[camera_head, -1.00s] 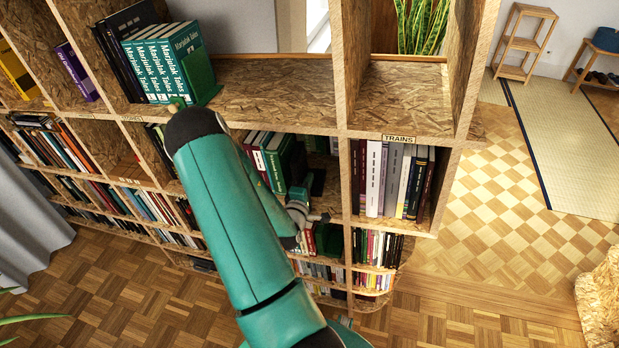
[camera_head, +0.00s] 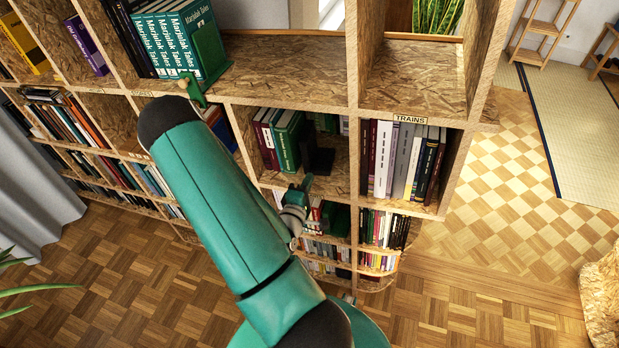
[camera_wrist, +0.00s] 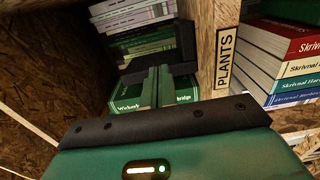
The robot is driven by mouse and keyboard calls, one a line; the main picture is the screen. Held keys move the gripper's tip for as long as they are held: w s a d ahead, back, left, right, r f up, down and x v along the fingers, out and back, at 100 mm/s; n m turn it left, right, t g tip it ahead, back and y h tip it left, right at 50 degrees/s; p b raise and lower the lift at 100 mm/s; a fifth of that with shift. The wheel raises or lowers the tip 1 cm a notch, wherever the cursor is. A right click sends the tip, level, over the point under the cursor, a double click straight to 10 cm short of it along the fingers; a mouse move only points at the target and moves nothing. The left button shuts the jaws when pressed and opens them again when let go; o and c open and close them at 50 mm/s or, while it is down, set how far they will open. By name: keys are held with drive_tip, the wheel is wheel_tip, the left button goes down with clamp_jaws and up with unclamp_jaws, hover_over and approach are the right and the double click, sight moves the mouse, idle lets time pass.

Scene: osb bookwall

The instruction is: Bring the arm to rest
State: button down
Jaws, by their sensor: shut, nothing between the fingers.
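My arm (camera_head: 215,195), teal with dark ends, rises from the bottom of the head view across the front of the bookwall. Its far part folds down behind this link, and a grey and green wrist part (camera_head: 294,208) shows low in front of the shelves. In the wrist view my gripper (camera_wrist: 158,80) has its two narrow green fingers together, with nothing between them. Beyond the fingers are dark angular shapes and a compartment of books (camera_wrist: 135,15). I cannot tell whether the fingers touch anything there.
The OSB bookwall (camera_head: 285,75) stands close to my arm. The TRAINS compartment's books (camera_head: 402,160) are at right; green-spined books (camera_head: 165,40) with a green bookend (camera_head: 208,50) stand upper left. A PLANTS label (camera_wrist: 226,58) shows close to the gripper. Parquet floor (camera_head: 130,285) in front is clear.

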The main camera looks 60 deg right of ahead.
idle(0.5)
drive_tip(key=w+a+r+m+t+y, duration=0.1)
drive_tip(key=w+a+m+y, duration=0.15)
drive_tip(key=w, duration=0.45)
drive_tip(key=w+a+r+m+t+y, duration=0.2)
drive_tip(key=w+a+y, duration=0.2)
drive_tip(key=w, duration=0.3)
drive_tip(key=w+a+r+t+y, duration=0.1)
drive_tip(key=w+a+r+y, duration=0.25)
drive_tip(key=a, duration=0.35)
drive_tip(key=w+a+r+t+y, duration=0.2)
drive_tip(key=w+a+r+y, duration=0.1)
drive_tip(key=w+a+r, duration=0.3)
drive_tip(key=s+a+r+y, duration=0.25)
drive_tip(key=a+r, duration=0.25)
drive_tip(key=a, duration=0.3)
drive_tip(key=s+a+r+y, duration=0.2)
drive_tip(key=s+a+r, duration=0.1)
drive_tip(key=a+r, duration=0.3)
drive_tip(key=s+a+r+g, duration=0.1)
drive_tip(key=s+a+r, duration=0.2)
drive_tip(key=s, duration=0.3)
drive_tip(key=s+a+r+n+g, duration=0.1)
drive_tip(key=s+a+r+g, duration=0.1)
drive_tip(key=s, duration=0.5)
drive_tip(key=shift+a+r, duration=0.45)
drive_tip(key=shift+a, duration=0.5)
